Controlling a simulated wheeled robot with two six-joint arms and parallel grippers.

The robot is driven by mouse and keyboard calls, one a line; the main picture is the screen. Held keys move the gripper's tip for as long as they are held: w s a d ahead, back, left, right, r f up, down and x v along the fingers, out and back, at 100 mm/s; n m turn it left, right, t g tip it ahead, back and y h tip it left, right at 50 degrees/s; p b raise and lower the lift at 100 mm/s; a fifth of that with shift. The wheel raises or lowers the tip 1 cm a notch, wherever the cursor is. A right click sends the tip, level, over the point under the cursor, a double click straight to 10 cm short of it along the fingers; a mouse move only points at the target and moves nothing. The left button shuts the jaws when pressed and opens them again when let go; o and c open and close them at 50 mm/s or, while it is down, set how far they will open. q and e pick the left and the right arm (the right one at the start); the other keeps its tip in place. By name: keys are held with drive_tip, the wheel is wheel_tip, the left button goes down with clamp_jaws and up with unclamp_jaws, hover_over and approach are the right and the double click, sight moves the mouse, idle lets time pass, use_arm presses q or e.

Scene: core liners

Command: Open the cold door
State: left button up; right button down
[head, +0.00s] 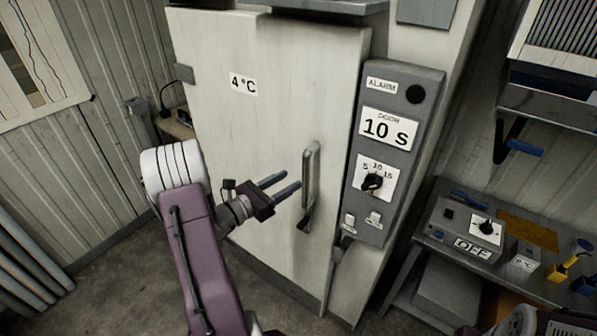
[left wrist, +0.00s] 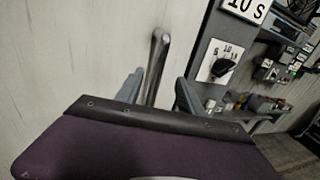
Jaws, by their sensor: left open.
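The cold door (head: 255,130) is a large pale panel marked "4°C", and it looks shut. Its handle (head: 311,175) is a vertical grey bar near the door's right edge. My left gripper (head: 287,184) is open, its fingers pointing at the handle from the left, just short of it or beside it. In the left wrist view the handle (left wrist: 157,62) stands upright between the two open fingers (left wrist: 158,88), seemingly beyond their tips; I cannot tell whether they touch. The right gripper is not clearly in view.
A grey alarm panel (head: 398,150) with a "10 S" label and a dial stands right of the door. A bench (head: 425,262) with an "OFF" box (head: 465,228) is at the right. Bare floor (head: 110,285) lies at the lower left.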

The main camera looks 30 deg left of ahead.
sight(303, 170)
use_arm(q)
drive_tip(key=p+x, duration=0.1)
drive_tip(key=x, duration=0.2)
drive_tip(key=p+x, duration=0.2)
drive_tip(key=x, duration=0.2)
drive_tip(key=shift+w+a+r, duration=0.1)
drive_tip(key=shift+w+r, duration=0.05)
drive_tip(key=shift+w, duration=0.6)
drive_tip(key=c, duration=0.4)
clamp_jaws()
use_arm(e)
drive_tip(key=r, duration=0.3)
drive_tip(key=shift+d+r, duration=0.1)
drive_tip(key=shift+d, duration=0.2)
